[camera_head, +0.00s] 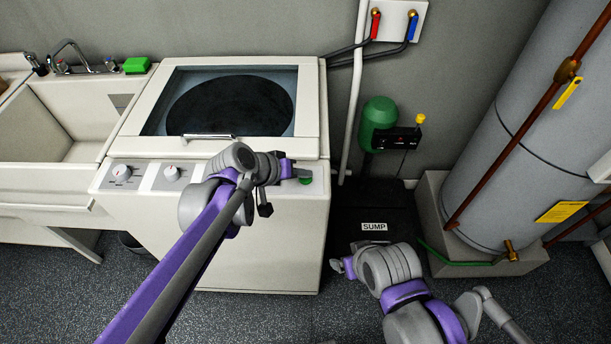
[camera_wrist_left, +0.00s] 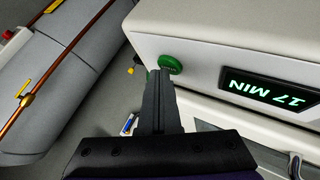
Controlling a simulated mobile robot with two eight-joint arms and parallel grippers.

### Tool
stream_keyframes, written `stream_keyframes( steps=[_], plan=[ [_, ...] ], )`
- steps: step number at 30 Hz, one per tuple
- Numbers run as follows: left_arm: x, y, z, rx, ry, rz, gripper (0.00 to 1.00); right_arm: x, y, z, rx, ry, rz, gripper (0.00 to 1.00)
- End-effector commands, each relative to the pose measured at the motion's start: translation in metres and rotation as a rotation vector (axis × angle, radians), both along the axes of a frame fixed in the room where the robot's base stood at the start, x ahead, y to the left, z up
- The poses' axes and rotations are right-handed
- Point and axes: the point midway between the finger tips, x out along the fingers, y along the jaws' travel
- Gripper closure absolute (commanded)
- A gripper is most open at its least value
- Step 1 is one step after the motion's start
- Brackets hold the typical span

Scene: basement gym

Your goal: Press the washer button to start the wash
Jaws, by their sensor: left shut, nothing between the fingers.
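The white washer (camera_head: 245,240) stands against the wall with its dark lid window closed. Its green round button (camera_head: 306,181) is at the right end of the front panel, partly covered by my left gripper (camera_head: 300,172). That gripper is shut and empty. In the left wrist view the shut fingertips (camera_wrist_left: 160,74) overlap the edge of the green button (camera_wrist_left: 171,64); I cannot tell whether they touch it. The washer's display (camera_wrist_left: 268,92) is lit and reads 17 MIN, upside down. My right gripper (camera_head: 341,266) hangs low, away from the washer; its jaw opening is unclear.
A utility sink (camera_head: 75,130) with a green sponge (camera_head: 136,65) adjoins the washer's left. A black sump lid (camera_head: 374,205) and green pump (camera_head: 379,115) are at its right. A water heater (camera_head: 520,120) stands far right. The dark floor in front is open.

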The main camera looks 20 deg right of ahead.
Motion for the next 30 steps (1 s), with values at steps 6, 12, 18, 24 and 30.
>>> stream_keyframes(
  steps=[6, 12, 18, 24, 30],
  plan=[
    [0.000, 0.000, 0.013, 0.000, -0.001, -0.001, 1.00, 0.002, 0.000, 0.011, 0.000, -0.005, 0.000, 0.19],
    [0.000, 0.000, 0.013, 0.000, 0.000, 0.000, 1.00, 0.002, 0.000, 0.010, 0.000, -0.005, 0.000, 0.19],
    [0.000, 0.000, 0.015, 0.000, 0.000, 0.000, 1.00, 0.003, 0.000, 0.012, 0.000, -0.005, 0.000, 0.19],
    [0.001, 0.000, 0.032, 0.000, -0.001, 0.000, 1.00, 0.006, 0.000, 0.025, 0.000, -0.012, 0.000, 0.19],
    [0.001, 0.000, 0.053, -0.001, -0.002, 0.000, 1.00, 0.011, 0.000, 0.042, 0.000, -0.022, 0.000, 0.19]
  ],
)
